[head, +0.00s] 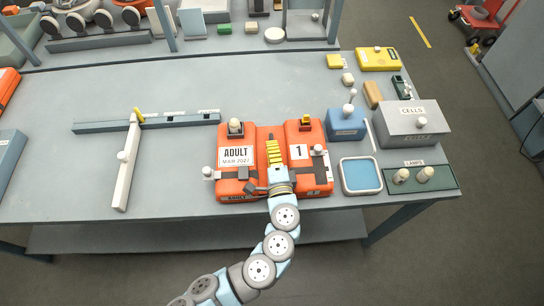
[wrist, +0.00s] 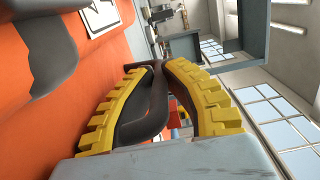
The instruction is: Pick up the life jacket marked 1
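The life jacket (head: 237,184) is orange and lies flat near the table's front edge. Its left panel has a label reading ADULT with a date, and its right panel has a white label with a 1 (head: 299,152). Dark straps cross its lower part. My gripper (head: 272,143) reaches over the jacket's middle from the front. In the wrist view, the yellow ribbed fingers of my gripper (wrist: 158,66) bow outward and come together at the tips around a dark loop (wrist: 154,122). The orange jacket surface (wrist: 60,120) fills the left. The exact contact is partly hidden.
A T-shaped grey and white bar (head: 127,170) lies left. The table behind the jacket is clear.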

